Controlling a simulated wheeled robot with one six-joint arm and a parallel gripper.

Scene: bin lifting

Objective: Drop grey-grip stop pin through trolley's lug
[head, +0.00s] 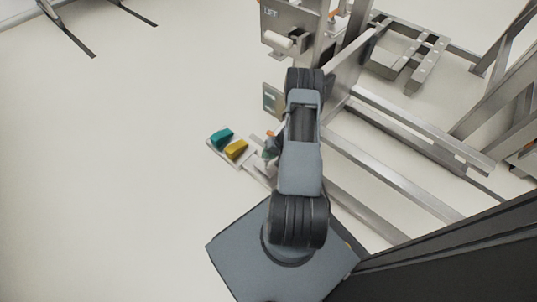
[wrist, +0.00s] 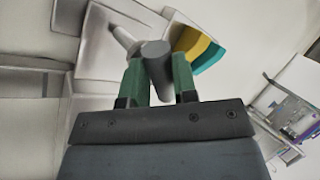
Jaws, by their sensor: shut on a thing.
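My gripper (wrist: 158,76) is shut on the grey grip of the stop pin (wrist: 155,52), which sits between its two green fingers in the wrist view. A paler grey rod-like piece (wrist: 122,36) shows just beyond the grip; I cannot tell whether it is part of the pin. In the head view my gripper (head: 271,151) is low, left of my arm and mostly hidden by it, beside a plate with coloured blocks. The trolley's lug cannot be made out in either view.
A teal block (head: 221,138) and a yellow block (head: 237,149) sit on the low plate left of my gripper. A steel frame with a panel marked LIFT (head: 285,17) stands behind my arm. Steel rails (head: 390,185) run along the right. Floor at left is clear.

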